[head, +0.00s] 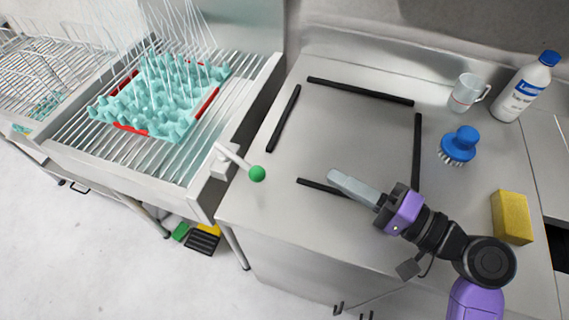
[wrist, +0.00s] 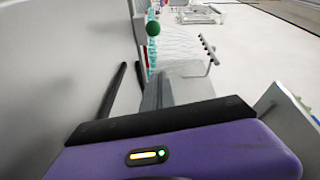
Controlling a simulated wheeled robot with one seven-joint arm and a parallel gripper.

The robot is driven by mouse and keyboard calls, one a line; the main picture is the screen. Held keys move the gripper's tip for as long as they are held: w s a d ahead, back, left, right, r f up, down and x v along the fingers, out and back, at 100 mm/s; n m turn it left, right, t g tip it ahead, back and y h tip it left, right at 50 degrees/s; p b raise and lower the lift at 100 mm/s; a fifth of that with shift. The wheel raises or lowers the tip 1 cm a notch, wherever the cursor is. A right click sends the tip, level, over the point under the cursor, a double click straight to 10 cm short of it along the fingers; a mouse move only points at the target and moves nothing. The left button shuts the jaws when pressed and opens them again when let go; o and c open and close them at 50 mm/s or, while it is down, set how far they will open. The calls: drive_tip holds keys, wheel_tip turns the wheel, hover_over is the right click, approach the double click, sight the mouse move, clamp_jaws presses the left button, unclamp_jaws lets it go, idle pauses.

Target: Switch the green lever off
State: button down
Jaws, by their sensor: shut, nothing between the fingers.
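The green lever knob (head: 257,173) is at the end of a pale rod that runs up and left to a white mount (head: 222,162) on the front side of the dishwasher conveyor. In the wrist view the green knob (wrist: 153,28) shows ahead, above the fingers. My gripper (head: 335,176) is shut and empty, over the steel table to the right of the knob, apart from it. Its grey fingers (wrist: 158,95) point toward the lever side in the wrist view.
A teal egg tray (head: 180,132) in a red frame sits on the conveyor rack at left. Black strips (head: 360,91) mark a square on the steel table. A mug (head: 466,92), white bottle (head: 525,88), blue brush (head: 458,145) and yellow sponge (head: 511,217) stand at the right.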

drive_tip(key=p+x, duration=0.1)
drive_tip(key=x, duration=0.9)
drive_tip(key=shift+w+a+r+p, duration=0.15)
drive_tip(key=shift+p, duration=0.25)
drive_tip(key=shift+s+a+f+p, duration=0.15)
drive_tip(key=shift+s+a, duration=0.3)
drive_tip(key=shift+s, duration=0.05)
drive_tip(key=shift+s+a+f+p, duration=0.15)
drive_tip(key=shift+s+a, duration=0.25)
drive_tip(key=shift+s, duration=0.1)
drive_tip(key=shift+s+a+f, duration=0.2)
drive_tip(key=shift+s+a, duration=0.15)
drive_tip(key=shift+a, duration=0.15)
